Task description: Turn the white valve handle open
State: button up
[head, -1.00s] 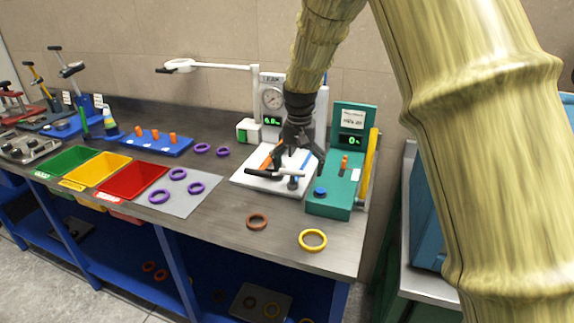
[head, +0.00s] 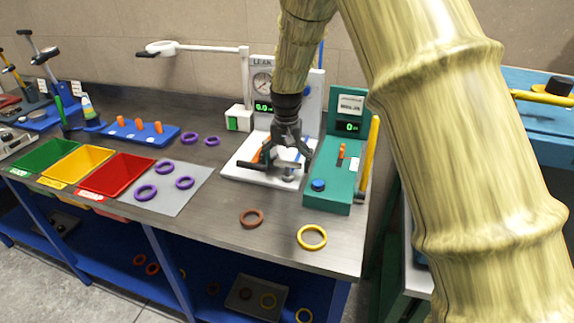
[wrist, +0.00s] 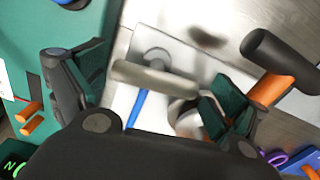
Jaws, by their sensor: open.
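The white valve handle (wrist: 155,78) is a pale rounded bar in the wrist view. It lies between the spread fingers of my gripper (wrist: 165,88), with a visible gap to the left finger. Its right end is close to the right finger, and I cannot tell whether they touch. A blue bar (wrist: 138,108) shows below the handle. In the head view my gripper (head: 287,160) points down over the white press base (head: 240,172) and hides most of the handle.
A black handle with an orange stem (wrist: 270,88) is right of my gripper in the wrist view. The green tester (head: 326,190) stands close on the right. A brown ring (head: 251,218) and a yellow ring (head: 312,237) lie in front, with bare bench around them.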

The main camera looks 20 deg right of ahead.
jog(key=shift+d+f, duration=0.1)
jog(key=shift+f, duration=0.1)
jog(key=shift+s, duration=0.25)
jog(key=shift+s+r, duration=0.15)
jog(key=shift+s, duration=0.35)
jog(key=shift+w+f, duration=0.45)
jog(key=shift+w, duration=0.05)
jog(key=c, duration=0.3)
jog(key=shift+s+r, duration=0.25)
jog(key=c, duration=0.7)
